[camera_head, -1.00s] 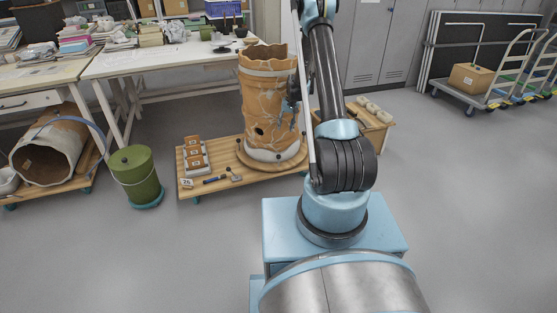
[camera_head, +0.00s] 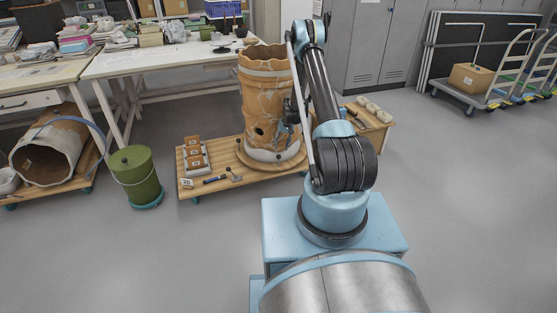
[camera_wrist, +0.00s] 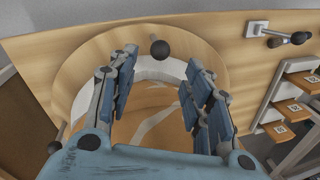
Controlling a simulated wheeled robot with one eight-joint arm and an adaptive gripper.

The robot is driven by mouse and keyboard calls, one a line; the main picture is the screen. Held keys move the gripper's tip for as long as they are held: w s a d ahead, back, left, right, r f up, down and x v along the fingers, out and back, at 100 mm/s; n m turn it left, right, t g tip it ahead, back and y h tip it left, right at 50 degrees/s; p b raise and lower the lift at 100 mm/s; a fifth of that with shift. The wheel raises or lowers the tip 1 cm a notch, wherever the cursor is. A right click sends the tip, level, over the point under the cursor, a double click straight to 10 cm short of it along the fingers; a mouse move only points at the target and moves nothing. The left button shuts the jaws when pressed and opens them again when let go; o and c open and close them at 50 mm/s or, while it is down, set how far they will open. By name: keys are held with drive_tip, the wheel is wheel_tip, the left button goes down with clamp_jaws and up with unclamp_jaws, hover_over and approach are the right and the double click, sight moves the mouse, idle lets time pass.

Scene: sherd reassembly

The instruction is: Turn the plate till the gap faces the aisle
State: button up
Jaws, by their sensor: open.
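The round wooden plate (camera_head: 288,165) lies on a low wooden dolly and carries a tall orange-brown vessel (camera_head: 262,88) with pale cracks and a white band at its foot. The vessel's upper rim is jagged, and a small dark hole shows low on its wall. In the wrist view, the plate (camera_wrist: 82,62) curves around the vessel (camera_wrist: 150,125). A dark round knob (camera_wrist: 159,47) stands at the plate's rim, just beyond and between my fingertips. My gripper (camera_wrist: 162,60) is open, its fingers apart with nothing held. In the head view, my arm partly hides the vessel's right side.
Labelled sherds in a rack (camera_head: 194,154) and hand tools (camera_head: 215,179) lie on the dolly (camera_head: 207,194), left of the plate. A green bin (camera_head: 135,177) stands to its left. A worktable (camera_head: 170,60) is behind.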

sight(279, 156)
drive_tip(key=f, duration=0.3)
drive_tip(key=a+f, duration=0.1)
drive_tip(key=f, duration=0.2)
drive_tip(key=a+f, duration=0.1)
drive_tip(key=f, duration=0.2)
drive_tip(key=shift+f, duration=0.35)
clamp_jaws()
